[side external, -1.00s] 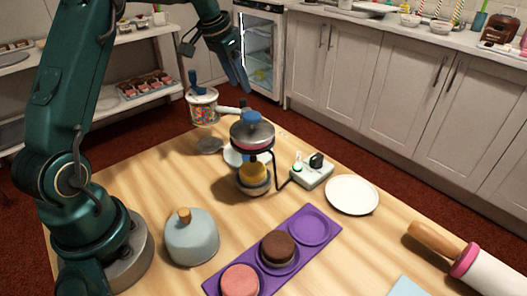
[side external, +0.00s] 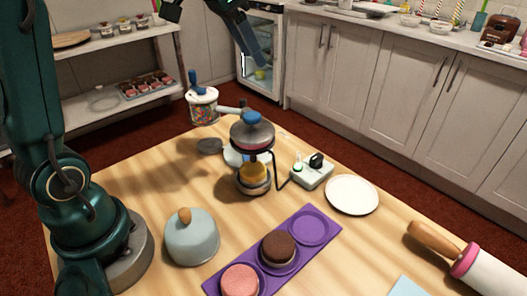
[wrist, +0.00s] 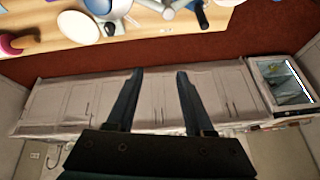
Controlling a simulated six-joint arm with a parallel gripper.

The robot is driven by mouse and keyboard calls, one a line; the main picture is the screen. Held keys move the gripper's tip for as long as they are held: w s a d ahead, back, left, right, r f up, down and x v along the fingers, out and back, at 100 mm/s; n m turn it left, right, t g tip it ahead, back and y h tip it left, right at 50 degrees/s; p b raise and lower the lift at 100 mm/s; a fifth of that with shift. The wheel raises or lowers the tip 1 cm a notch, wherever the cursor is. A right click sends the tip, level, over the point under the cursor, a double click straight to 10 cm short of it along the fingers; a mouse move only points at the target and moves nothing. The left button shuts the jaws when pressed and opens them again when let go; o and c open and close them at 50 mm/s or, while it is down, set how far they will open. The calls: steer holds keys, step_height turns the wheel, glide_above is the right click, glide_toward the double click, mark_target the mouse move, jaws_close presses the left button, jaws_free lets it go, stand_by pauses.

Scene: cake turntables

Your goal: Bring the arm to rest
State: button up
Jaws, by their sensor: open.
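My gripper (side external: 254,45) is in the air beyond the far edge of the table, in front of the small glass-door fridge, at the top of the side view. In the wrist view my gripper (wrist: 158,74) has its two blue fingers spread apart with nothing between them. Behind the fingers are the red floor and the white cabinets. My gripper touches nothing that I can see.
The wooden table (side external: 140,180) holds a turntable device (side external: 252,140), a sprinkle tub (side external: 203,107), a white plate (side external: 352,195), a blue-grey dome (side external: 192,238), a purple tray (side external: 311,228) with two cakes, and a rolling pin (side external: 468,260). The air around my gripper looks clear.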

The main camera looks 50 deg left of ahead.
steer(key=s+d+f+n, duration=0.1)
steer(key=s+d+f, duration=0.3)
steer(key=s, duration=0.5)
steer(key=s+d+f+n, duration=0.1)
steer(key=s+d+f, duration=0.2)
steer(key=s, duration=0.7)
steer(key=shift+d+f, duration=0.4)
steer(key=shift+f, duration=0.2)
